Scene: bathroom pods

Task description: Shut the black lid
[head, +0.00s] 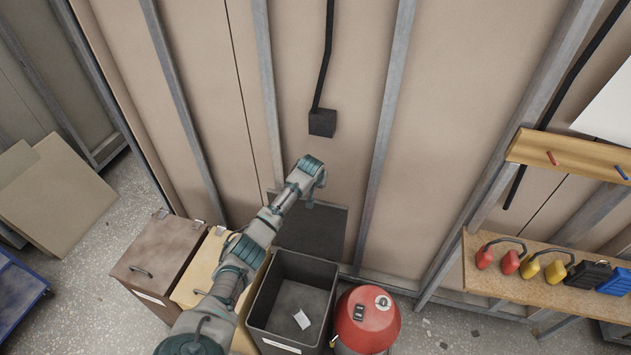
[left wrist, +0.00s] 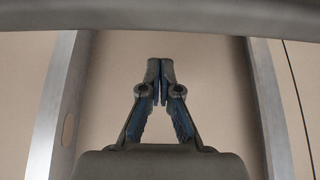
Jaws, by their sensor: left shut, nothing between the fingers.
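The black lid (head: 320,232) stands open, raised behind the open dark bin (head: 276,328) and close to the wall. A small white piece lies inside the bin. My left arm reaches in from the bottom, and its gripper (head: 309,201) is in front of the upper part of the lid, covering a bit of it. Whether it touches the lid cannot be told. In the left wrist view the left gripper (left wrist: 160,75) has its fingertips together with nothing between them, against beige wall panel. The lid is not recognisable there. My right gripper is not in view.
A brown lidded bin (head: 158,260) and a yellow lidded bin (head: 199,270) stand to the left, both shut. A red round-topped container (head: 366,318) stands close on the right. A wooden shelf (head: 525,288) holds ear defenders and cases. The wall carries metal uprights and a black box (head: 322,123).

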